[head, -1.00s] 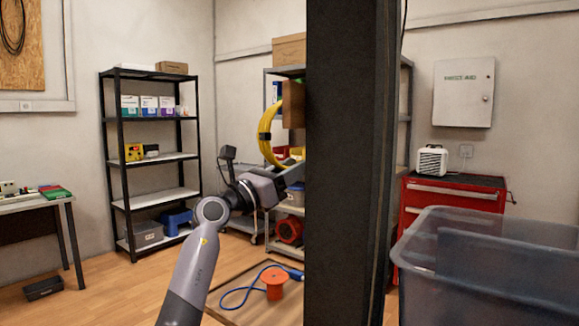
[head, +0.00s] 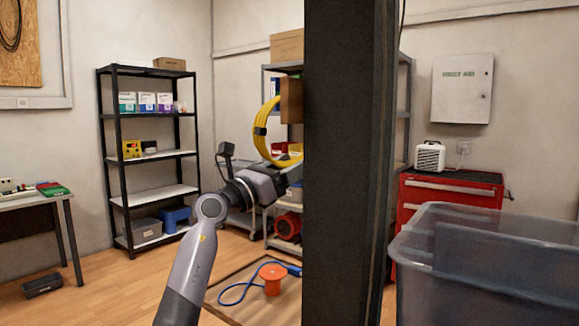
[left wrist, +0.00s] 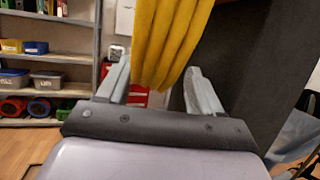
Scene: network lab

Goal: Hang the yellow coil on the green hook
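The yellow coil (head: 264,125) stands upright beside a brown wooden board (head: 291,101) in the head view. A dark tie shows on its left side, and its right part is hidden by the board and the dark post. My left gripper (head: 291,172) is at the coil's lower edge, partly hidden by the post. The green hook does not show. My right gripper is out of view.
A dark post (head: 350,170) stands close in front and blocks the middle. A translucent bin (head: 490,265) and a red tool cabinet (head: 450,195) are at the right. An orange spool (head: 272,278) lies low in the middle. A black shelf (head: 150,155) stands at the left.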

